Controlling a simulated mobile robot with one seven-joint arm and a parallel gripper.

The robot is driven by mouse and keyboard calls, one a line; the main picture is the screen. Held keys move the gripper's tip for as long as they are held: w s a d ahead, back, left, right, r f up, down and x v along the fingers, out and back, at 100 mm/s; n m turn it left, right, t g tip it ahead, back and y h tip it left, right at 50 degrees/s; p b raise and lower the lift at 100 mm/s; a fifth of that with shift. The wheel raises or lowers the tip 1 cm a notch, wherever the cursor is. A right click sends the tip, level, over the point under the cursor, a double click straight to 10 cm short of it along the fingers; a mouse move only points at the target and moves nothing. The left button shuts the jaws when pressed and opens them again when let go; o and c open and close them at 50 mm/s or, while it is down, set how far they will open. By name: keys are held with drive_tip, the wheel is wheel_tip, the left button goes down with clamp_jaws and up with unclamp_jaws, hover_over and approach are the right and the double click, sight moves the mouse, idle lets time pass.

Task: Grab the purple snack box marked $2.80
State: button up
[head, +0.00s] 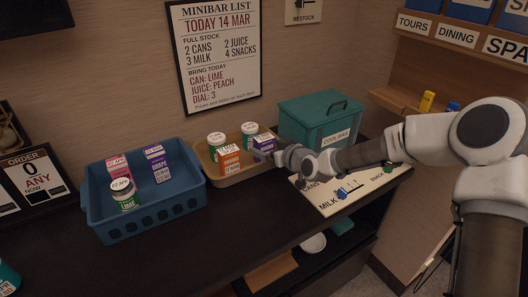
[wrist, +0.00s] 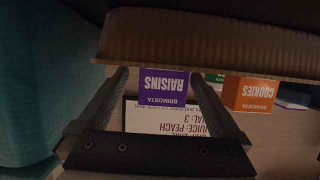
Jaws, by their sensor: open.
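A purple box (head: 264,141) stands on the brown tray (head: 236,179), at its right end. In the wrist view it is the upside-down purple box lettered RAISINS (wrist: 163,92). Its price mark is too small to read. My gripper (head: 263,153) is at this box, coming from the right. In the wrist view my gripper (wrist: 160,76) is open, with one dark finger on each side of the box. Whether the fingers touch it, I cannot tell. My gripper partly hides the box in the head view.
An orange box lettered COOKIES (wrist: 249,95) stands close beside the raisins box. White-lidded jars (head: 216,140) stand behind. A teal cool bag (head: 318,119) is close on the right. A blue basket (head: 150,222) on the left holds a pink carton, a purple grape carton and a jar.

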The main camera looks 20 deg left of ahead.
sight(254, 130)
drive_tip(key=x, duration=0.1)
drive_tip(key=b+x, duration=0.1)
drive_tip(key=x, duration=0.2)
drive_tip(key=shift+s+a+f, duration=0.1)
drive_tip(key=shift+a+f, duration=0.15)
drive_tip(key=shift+f, duration=0.15)
drive_tip(key=shift+w+a+b, duration=0.2)
drive_tip(key=shift+w+b, duration=0.05)
drive_tip(key=shift+b, duration=0.05)
drive_tip(key=c, duration=1.4)
drive_tip(key=shift+r, duration=0.5)
wheel_tip(254, 130, up, 4)
drive_tip(key=shift+f+p, duration=0.1)
drive_tip(key=shift+p, duration=0.85)
drive_tip(key=p+v, duration=0.1)
drive_tip(key=v, duration=0.3)
drive_tip(key=w+r+p+v, duration=0.1)
drive_tip(key=v, duration=0.3)
drive_tip(key=w+d+r+p+v, duration=0.1)
drive_tip(key=v, duration=0.4)
drive_tip(key=shift+w, duration=0.1)
